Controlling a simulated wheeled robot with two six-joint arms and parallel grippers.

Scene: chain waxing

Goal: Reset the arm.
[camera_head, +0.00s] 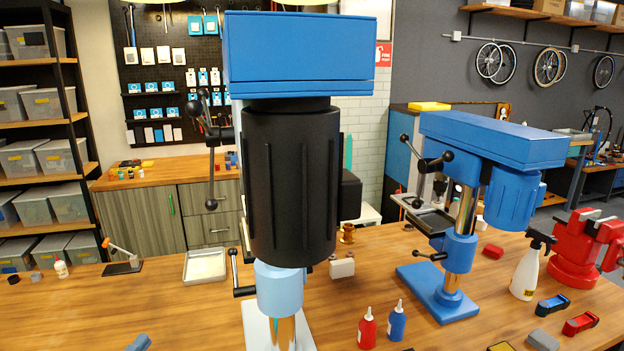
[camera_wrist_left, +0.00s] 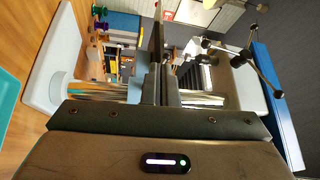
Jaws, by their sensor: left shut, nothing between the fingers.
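My left gripper (camera_wrist_left: 160,78) shows in the left wrist view with its two dark fingers together and nothing held between them. I cannot make it out in the head view. In the left wrist view it points past a white base plate (camera_wrist_left: 62,60) on the left and black ball-ended handles (camera_wrist_left: 240,60) on the right. The picture there is turned on its side. My right gripper is not in view. No chain can be made out.
A large drill press (camera_head: 290,180) stands close in front, hiding much behind it. A second blue drill press (camera_head: 455,255) stands to its right. Red and blue bottles (camera_head: 367,328), a spray bottle (camera_head: 526,272) and a red vise (camera_head: 580,250) stand on the wooden bench (camera_head: 120,305). Its left side has clear room.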

